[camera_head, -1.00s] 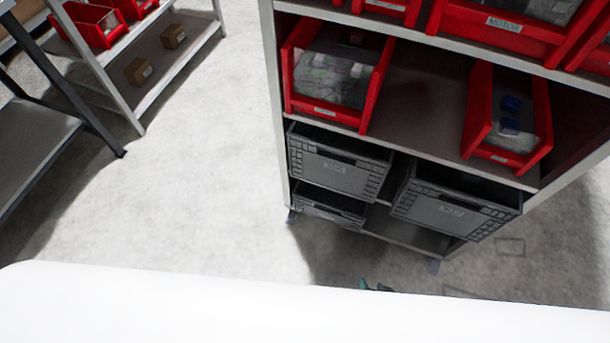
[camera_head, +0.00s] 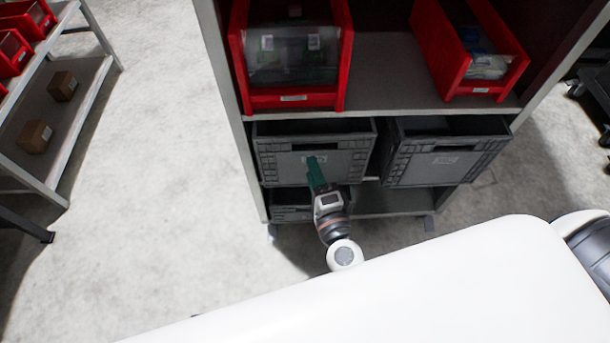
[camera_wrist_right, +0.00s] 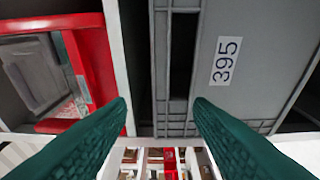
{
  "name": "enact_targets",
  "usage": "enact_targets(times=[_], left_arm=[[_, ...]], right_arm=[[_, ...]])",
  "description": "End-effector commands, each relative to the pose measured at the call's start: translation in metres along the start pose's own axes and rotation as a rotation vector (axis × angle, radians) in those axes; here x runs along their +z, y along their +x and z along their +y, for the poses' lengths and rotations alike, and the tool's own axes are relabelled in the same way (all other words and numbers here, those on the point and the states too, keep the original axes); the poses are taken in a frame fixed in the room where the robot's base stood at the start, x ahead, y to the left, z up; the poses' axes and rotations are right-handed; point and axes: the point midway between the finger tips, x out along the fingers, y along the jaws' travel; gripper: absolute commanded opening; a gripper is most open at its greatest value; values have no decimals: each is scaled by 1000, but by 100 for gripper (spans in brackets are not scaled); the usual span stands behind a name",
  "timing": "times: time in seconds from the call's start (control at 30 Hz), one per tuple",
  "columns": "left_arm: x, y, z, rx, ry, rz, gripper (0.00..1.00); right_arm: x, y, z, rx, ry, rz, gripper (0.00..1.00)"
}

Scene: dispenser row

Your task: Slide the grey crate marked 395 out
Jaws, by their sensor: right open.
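The grey crate marked 395 (camera_head: 278,163) sits in the shelf's lower left bay, under a red bin. Its label is too blurred to read in the head view, but 395 is clear on the crate's front in the right wrist view (camera_wrist_right: 250,85), turned sideways. A dark handle slot lies beside the label. My right gripper (camera_head: 313,160) is in front of this crate, with open green fingers. In the wrist view the right fingers (camera_wrist_right: 160,108) stand apart with nothing between them; contact with the crate cannot be told. My left gripper is not in view.
A second grey crate (camera_head: 445,160) stands to the right on the same level. Another grey crate (camera_head: 290,213) is below. Red bins (camera_head: 292,98) and (camera_head: 470,88) fill the shelf above. A low rack (camera_head: 85,130) stands left; the floor between is clear.

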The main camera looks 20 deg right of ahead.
Motion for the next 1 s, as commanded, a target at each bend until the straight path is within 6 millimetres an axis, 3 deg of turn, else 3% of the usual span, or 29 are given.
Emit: enact_targets(times=[0.37,0.8,1.0], left_arm=[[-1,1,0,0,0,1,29],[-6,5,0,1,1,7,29],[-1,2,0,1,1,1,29]], right_arm=[[0,10,0,0,-5,1,47],[0,89,0,1,-5,1,47],[0,113,-1,0,-5,1,47]])
